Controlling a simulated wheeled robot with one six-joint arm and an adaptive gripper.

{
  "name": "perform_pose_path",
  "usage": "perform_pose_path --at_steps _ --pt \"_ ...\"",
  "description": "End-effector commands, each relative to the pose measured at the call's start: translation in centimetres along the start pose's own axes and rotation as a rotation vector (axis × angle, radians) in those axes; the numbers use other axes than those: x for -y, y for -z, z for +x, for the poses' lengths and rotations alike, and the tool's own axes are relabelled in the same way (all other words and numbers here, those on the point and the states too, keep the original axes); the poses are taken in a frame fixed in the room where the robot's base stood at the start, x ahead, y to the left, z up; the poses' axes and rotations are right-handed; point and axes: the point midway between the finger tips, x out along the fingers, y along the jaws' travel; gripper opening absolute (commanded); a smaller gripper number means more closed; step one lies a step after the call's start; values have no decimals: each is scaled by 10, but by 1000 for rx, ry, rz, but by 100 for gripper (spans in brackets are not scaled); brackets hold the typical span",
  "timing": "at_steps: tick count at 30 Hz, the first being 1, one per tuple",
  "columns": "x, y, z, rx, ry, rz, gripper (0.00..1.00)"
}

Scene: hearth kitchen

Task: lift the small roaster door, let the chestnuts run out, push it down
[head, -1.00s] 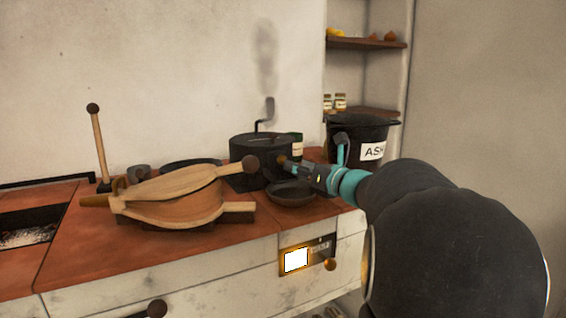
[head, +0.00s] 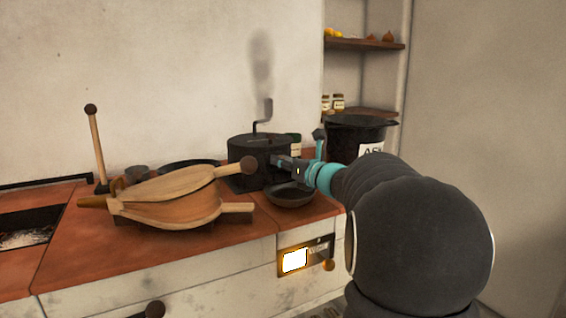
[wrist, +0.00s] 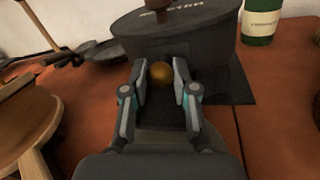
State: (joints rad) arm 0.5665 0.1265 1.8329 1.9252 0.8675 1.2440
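The black drum roaster (head: 252,152) stands on the red counter, with a crank on top and smoke rising above it. In the wrist view the roaster (wrist: 205,40) fills the top middle, and a round brass knob (wrist: 160,73) sits on its front, where the small door is. My gripper (wrist: 162,84) is open, with one finger on each side of the knob. I cannot tell whether the fingers touch it. In the head view my gripper (head: 277,160) is at the roaster's front, above a dark shallow pan (head: 290,196). No chestnuts show.
Wooden bellows (head: 175,200) lie left of the roaster. A black ash bucket (head: 350,140) stands behind my arm at the right. A green bottle (wrist: 259,22) stands right of the roaster. A bare strip of counter (wrist: 275,115) shows to the right.

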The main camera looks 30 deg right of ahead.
Motion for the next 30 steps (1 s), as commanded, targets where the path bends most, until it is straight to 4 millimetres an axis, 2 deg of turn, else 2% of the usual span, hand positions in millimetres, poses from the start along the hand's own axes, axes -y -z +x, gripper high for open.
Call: perform_pose_path --at_steps 8,18,27,28,30 --pt "-1 -4 0 0 0 0 0" --pt "-9 -45 0 1 0 0 0" --pt "-9 -46 0 5 0 -1 0" --pt "-9 -46 0 5 0 -1 32" --pt "-9 -47 0 5 -1 -2 49"
